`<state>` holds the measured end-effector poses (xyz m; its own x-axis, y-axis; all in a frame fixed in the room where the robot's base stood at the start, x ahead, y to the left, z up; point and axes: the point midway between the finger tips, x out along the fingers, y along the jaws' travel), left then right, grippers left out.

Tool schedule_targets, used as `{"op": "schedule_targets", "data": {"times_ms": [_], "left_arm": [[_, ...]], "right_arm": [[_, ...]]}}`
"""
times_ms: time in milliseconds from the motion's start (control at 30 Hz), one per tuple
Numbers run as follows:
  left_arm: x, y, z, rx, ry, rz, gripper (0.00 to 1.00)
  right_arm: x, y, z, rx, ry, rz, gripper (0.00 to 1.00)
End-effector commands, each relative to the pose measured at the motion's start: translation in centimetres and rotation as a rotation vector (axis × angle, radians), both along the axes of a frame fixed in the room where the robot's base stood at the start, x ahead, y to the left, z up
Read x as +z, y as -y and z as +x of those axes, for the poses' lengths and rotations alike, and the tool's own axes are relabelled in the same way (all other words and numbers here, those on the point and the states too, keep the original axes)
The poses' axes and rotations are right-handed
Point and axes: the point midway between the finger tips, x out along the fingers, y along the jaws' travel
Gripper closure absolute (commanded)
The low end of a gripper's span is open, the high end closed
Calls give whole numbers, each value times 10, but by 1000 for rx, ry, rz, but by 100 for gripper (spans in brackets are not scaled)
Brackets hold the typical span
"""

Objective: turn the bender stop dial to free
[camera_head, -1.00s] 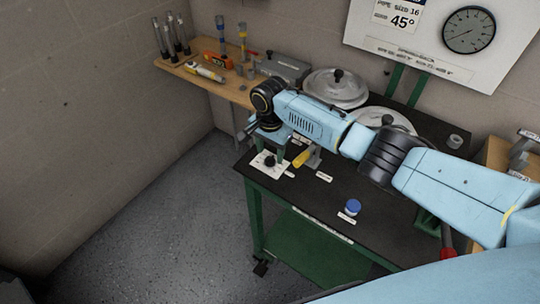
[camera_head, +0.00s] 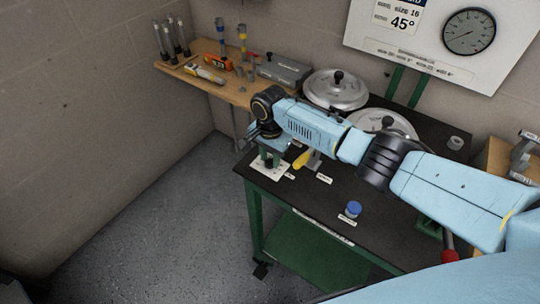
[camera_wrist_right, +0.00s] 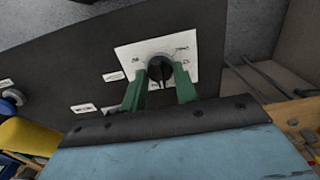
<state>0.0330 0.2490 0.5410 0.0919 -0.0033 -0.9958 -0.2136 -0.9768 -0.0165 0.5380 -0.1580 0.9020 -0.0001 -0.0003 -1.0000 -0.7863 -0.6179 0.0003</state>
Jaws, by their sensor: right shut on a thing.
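The stop dial (camera_wrist_right: 160,68) is a dark round knob on a white plate (camera_wrist_right: 128,56) with small printed labels around it. In the head view the white plate (camera_head: 257,172) lies at the left front corner of the dark bench top, and the gripper covers most of the dial. My right gripper (camera_wrist_right: 160,78) has its two green fingers on either side of the knob, shut on it. In the head view the right gripper (camera_head: 270,160) points down onto the plate. The label lettering is too small to read surely. My left gripper is not in view.
A yellow handle (camera_head: 301,160) stands just right of the gripper. A blue knob (camera_head: 353,208) sits farther right on the bench (camera_head: 300,195). Round metal discs (camera_head: 335,92) are behind my arm. A wooden shelf (camera_head: 235,92) with tools runs along the back wall.

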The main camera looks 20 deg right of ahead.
Motion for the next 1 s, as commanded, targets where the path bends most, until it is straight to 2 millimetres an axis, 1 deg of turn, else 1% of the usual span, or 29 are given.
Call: {"op": "schedule_targets", "data": {"times_ms": [167,367,700,1000], "left_arm": [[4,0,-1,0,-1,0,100],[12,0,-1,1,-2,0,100],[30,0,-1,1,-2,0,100],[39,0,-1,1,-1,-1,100]], "right_arm": [[1,-1,0,35,-1,2,93],[2,-1,-1,142,-3,2,93],[2,-1,-1,445,-3,2,93],[1,-1,0,731,-1,3,93]]}}
